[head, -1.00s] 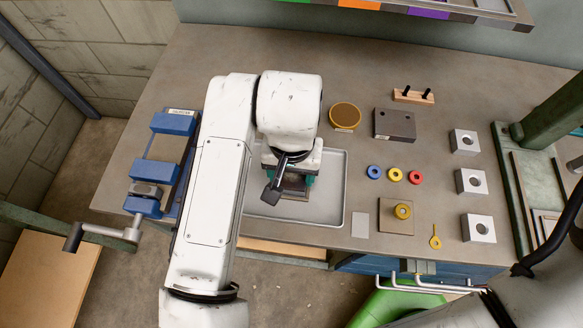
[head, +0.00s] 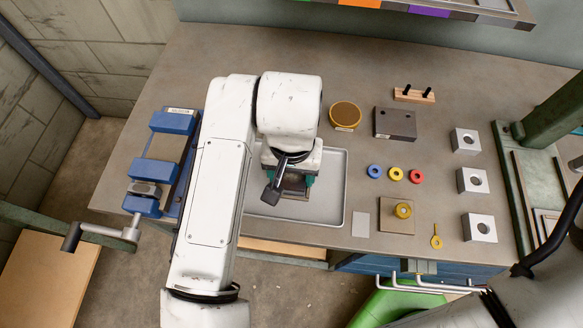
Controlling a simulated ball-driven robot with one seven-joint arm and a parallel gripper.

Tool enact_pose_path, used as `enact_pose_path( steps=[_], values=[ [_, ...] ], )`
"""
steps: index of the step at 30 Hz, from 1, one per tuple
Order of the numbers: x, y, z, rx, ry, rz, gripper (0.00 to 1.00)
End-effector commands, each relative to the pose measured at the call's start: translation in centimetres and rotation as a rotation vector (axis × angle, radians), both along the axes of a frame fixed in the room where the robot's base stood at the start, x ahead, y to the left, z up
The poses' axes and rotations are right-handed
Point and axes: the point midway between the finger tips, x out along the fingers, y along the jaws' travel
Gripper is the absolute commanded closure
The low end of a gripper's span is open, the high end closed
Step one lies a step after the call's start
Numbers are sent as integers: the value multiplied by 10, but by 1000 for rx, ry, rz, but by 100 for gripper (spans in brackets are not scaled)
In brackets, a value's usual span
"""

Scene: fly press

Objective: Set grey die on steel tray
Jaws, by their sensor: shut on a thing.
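The steel tray (head: 334,192) is a shallow grey tray with a raised rim, near the front of the bench in the head view. My gripper (head: 294,184) is over the tray's left part, with its teal fingers pointing down. It is shut on a dark grey block, the grey die (head: 294,190), which shows only in part between the fingers. My arm and wrist hide the rest of the die and the tray's left side. I cannot tell whether the die touches the tray floor.
A blue vise (head: 160,160) stands left of my arm. The tray's right part is clear.

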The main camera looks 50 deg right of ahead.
Motion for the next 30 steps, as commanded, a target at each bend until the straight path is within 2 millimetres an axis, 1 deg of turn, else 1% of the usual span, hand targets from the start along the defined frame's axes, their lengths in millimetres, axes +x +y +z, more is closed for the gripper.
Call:
enact_pose_path(
  steps=[14,15,24,30],
  values=[
    [0,0,1,-1,-1,0,100],
    [0,0,1,-1,-1,0,35],
    [0,0,0,0,0,0,7],
    [0,0,0,1,1,0,7]
  ],
)
